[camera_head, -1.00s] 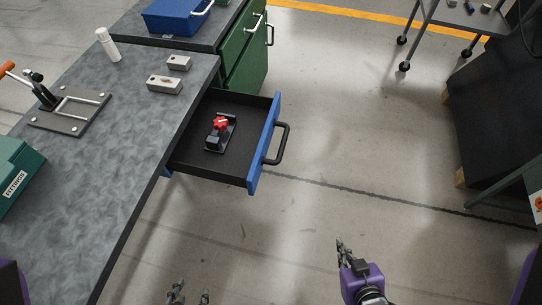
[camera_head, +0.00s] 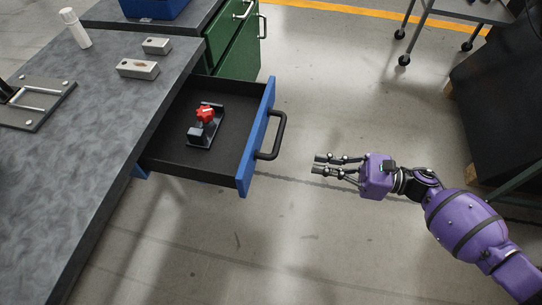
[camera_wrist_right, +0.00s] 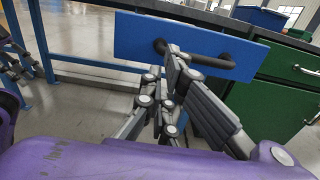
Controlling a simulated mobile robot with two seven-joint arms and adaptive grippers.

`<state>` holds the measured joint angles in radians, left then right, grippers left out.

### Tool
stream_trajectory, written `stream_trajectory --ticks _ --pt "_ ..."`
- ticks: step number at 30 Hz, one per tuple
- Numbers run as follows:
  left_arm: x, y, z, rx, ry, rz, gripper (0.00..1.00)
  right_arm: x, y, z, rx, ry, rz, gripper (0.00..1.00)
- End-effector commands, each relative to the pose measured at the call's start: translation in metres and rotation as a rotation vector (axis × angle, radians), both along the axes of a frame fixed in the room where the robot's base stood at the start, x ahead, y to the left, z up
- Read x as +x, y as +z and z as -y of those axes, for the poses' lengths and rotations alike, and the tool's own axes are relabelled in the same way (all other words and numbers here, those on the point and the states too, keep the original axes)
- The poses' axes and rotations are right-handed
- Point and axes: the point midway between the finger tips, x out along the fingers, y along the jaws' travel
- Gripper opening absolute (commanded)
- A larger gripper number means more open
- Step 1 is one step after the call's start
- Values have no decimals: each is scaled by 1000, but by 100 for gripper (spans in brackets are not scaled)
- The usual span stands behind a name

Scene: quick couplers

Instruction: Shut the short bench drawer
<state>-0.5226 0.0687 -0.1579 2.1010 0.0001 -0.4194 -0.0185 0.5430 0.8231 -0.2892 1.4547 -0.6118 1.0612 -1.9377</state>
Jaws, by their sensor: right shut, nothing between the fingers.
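The short bench drawer (camera_head: 212,178) stands pulled out from the grey bench, with a blue front (camera_head: 257,137) and a black bar handle (camera_head: 275,138). A black fixture with a red knob (camera_head: 205,114) lies inside it. My right gripper (camera_head: 318,164) is shut and empty, to the right of the handle and apart from it, its fingers pointing left toward the drawer front. In the right wrist view the closed fingers (camera_wrist_right: 168,75) overlap the blue front (camera_wrist_right: 130,37) and part of the handle (camera_wrist_right: 228,61).
The grey bench top (camera_head: 90,150) carries two metal blocks (camera_head: 138,69), a white bottle (camera_head: 74,28) and a clamp plate (camera_head: 40,105). A green cabinet (camera_head: 232,45) stands behind the drawer. The floor between drawer and right arm is clear.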

Motion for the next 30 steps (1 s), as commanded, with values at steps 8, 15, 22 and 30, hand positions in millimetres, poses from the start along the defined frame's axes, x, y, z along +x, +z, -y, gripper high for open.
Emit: stream_trajectory --ticks 8,15,22,30 --pt "-2 2 0 1 -2 -5 42 8 3 -30 -1 2 27 0" --pt "-2 7 1 3 -5 -5 42 21 3 -81 0 1 25 0" --pt "1 14 2 2 -7 4 42 32 2 -119 -2 0 23 0" --pt "3 17 1 2 -8 9 42 36 0 -135 -3 -2 21 0"
